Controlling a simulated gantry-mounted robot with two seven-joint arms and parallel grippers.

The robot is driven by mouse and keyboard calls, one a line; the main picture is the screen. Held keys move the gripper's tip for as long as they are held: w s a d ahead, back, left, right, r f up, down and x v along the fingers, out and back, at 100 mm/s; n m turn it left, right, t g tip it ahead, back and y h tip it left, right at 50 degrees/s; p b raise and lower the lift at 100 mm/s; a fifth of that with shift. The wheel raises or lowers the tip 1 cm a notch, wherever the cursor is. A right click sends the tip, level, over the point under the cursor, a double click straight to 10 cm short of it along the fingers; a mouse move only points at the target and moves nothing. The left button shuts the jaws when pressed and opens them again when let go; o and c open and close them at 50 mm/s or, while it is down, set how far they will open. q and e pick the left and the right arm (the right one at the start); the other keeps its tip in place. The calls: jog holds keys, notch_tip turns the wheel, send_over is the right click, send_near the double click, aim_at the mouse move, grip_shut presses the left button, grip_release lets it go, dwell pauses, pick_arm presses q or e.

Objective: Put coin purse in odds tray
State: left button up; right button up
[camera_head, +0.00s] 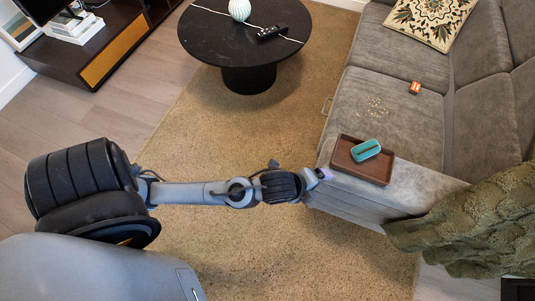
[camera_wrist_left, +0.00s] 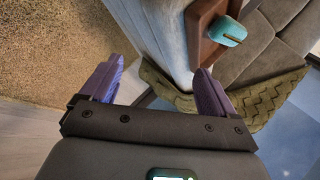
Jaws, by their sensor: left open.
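A teal rounded object with a dark slit, which looks like the coin purse (camera_head: 366,150), lies in a brown tray (camera_head: 345,167) on the near arm of the sofa. I take this tray to be the odds tray. In the left wrist view, the teal purse (camera_wrist_left: 228,31) and tray (camera_wrist_left: 201,18) show at the top right, beyond the fingers. My left gripper (camera_head: 322,175) is just left of the tray in the head view. In the wrist view its purple fingers (camera_wrist_left: 158,85) are spread, with nothing between them. My right gripper is not in view.
The grey sofa (camera_head: 368,88) holds a small orange box (camera_head: 415,87), scattered small pale bits (camera_head: 376,107) and a patterned cushion (camera_head: 432,20). A green knitted throw (camera_head: 475,228) drapes beside the tray. A round black table (camera_head: 210,35) stands on the rug, which is otherwise clear.

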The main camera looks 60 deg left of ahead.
pick_arm(q)
jog(key=s+a+f+n+g, duration=0.1)
jog(key=s+a+n+g, duration=0.1)
jog(key=s+n, duration=0.4)
jog(key=s+a+n+g, duration=0.2)
jog(key=s+n, duration=0.5)
jog(key=n, duration=0.2)
jog(key=shift+s+a+f+n+g+y, duration=0.15)
jog(key=shift+a+f+n+g+y, duration=0.15)
jog(key=shift+f+n+g+y, duration=0.1)
jog(key=shift+r, duration=0.1)
